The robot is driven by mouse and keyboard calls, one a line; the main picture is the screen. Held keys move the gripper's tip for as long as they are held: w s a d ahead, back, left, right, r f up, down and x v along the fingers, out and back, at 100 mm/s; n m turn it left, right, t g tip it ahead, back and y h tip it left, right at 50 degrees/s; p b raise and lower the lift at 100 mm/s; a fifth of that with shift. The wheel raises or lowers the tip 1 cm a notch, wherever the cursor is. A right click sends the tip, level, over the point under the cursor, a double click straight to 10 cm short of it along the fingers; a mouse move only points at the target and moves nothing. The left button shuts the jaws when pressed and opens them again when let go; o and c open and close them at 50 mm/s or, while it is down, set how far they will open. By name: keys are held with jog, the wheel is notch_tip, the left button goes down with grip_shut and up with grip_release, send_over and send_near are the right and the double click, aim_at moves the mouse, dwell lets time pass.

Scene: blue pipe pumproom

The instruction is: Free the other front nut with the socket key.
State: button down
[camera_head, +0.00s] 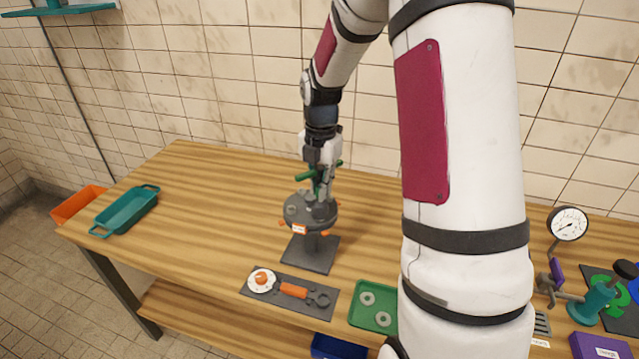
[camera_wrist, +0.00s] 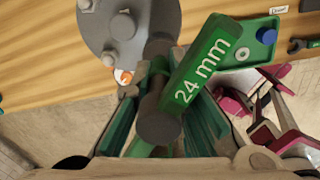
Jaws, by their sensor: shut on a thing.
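My gripper (camera_head: 320,172) is shut on the green T-handled socket key (camera_wrist: 205,68), marked "24 mm" in the wrist view. The key's dark shaft points down at the round grey flange (camera_head: 296,222), which stands on a post and dark base plate. The flange also shows in the wrist view (camera_wrist: 155,25). A stud with a nut (camera_wrist: 123,25) rises from its top, and another raised piece (camera_wrist: 110,55) sits near its rim. The key's lower end is over the flange's right side. The gripper and key hide what is under it, so I cannot tell whether it sits on a nut.
A teal tray (camera_head: 128,210) is far left. A gauge (camera_head: 568,223) stands right. The table's left middle is clear.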

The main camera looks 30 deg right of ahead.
jog(key=shift+f, duration=0.7)
jog(key=shift+n+p, duration=0.7)
jog(key=shift+p, duration=0.05)
jog(key=shift+s+n, duration=0.1)
jog(key=shift+n, duration=0.3)
jog(key=n, duration=0.3)
jog(key=shift+n, duration=0.3)
jog(key=shift+r, duration=0.4)
jog(key=shift+r, duration=1.65)
